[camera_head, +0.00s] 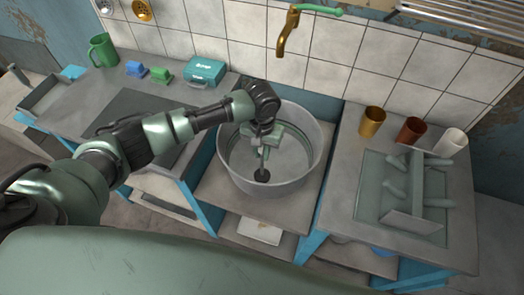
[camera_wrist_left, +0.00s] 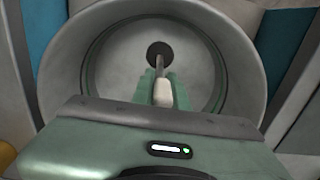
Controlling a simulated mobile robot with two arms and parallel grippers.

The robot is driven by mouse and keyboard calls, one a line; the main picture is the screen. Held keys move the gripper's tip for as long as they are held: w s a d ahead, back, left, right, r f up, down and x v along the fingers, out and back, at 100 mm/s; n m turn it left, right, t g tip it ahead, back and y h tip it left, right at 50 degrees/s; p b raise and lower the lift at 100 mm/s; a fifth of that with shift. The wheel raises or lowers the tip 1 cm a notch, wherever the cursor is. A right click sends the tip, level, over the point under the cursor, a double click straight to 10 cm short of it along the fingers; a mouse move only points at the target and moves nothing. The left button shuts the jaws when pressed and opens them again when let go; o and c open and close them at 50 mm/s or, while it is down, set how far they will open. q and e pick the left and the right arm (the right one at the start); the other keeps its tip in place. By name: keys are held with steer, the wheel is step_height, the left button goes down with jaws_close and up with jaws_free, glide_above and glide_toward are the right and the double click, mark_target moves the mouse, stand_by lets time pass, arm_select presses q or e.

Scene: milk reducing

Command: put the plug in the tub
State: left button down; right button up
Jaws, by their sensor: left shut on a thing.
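The round metal tub (camera_head: 225,165) stands between two counters under the brass tap. My left gripper (camera_head: 263,148) reaches down inside the tub, its fingers below the rim. It is shut on the plug (camera_head: 262,175), a dark round disc on a thin stem, with the disc hanging below the fingers. In the left wrist view the fingers (camera_wrist_left: 163,88) close around the pale grip of the stem, and the dark plug disc (camera_wrist_left: 159,50) lies over the tub floor (camera_wrist_left: 115,65). I cannot tell whether the disc touches the floor. Any drain hole is hidden. My right gripper is out of view.
The brass tap (camera_head: 288,32) hangs above the tub's back. The left counter holds a green mug (camera_head: 102,50), blue and green blocks, and a teal box (camera_head: 205,70). The right counter holds three cups (camera_head: 411,131) and a rack (camera_head: 412,222). The tub wall surrounds my gripper.

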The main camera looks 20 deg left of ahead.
arm_select(q)
steer(key=shift+f+p, duration=0.15)
steer(key=shift+p, duration=0.25)
stand_by(0.6)
steer(key=shift+f+p, duration=0.3)
steer(key=shift+p, duration=0.4)
stand_by(0.6)
steer(key=c, duration=0.7)
jaws_free()
steer(key=shift+f, duration=0.1)
steer(key=shift+r+p, duration=3.85)
steer(key=shift+p, duration=0.45)
steer(key=shift+s+f, duration=0.1)
